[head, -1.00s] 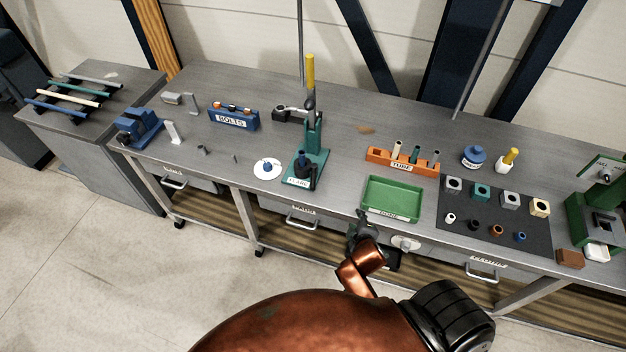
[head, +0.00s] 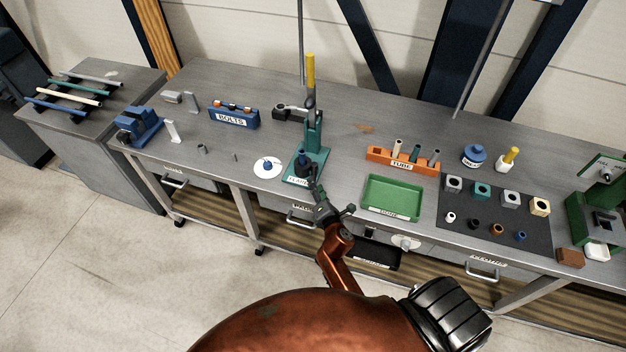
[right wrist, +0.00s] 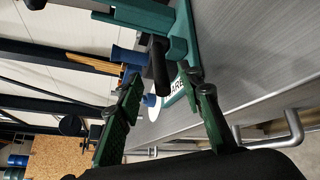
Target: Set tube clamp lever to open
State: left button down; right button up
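A green press (head: 314,140) with a tall yellow-topped handle (head: 310,72) stands on a base labelled FLARE at the front of the bench. A short black lever sits at its front; it shows in the right wrist view (right wrist: 160,62) as a dark rod beside the green body. I cannot tell which way the lever is set. My right gripper (head: 316,192) is at the base's front edge and partly hides it. In the right wrist view its green fingers (right wrist: 165,85) are apart, with the lever just beyond and between their tips. My left gripper is not in view.
A white disc with a blue knob (head: 267,168) lies left of the press. A green tray (head: 392,198) and an orange tube rack (head: 402,162) are to its right. A blue vise-like device (head: 138,125) stands far left. Drawer handles stick out below the bench edge.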

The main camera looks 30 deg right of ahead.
aim_at(314, 176)
jog(key=shift+x, duration=2.4)
grip_shut()
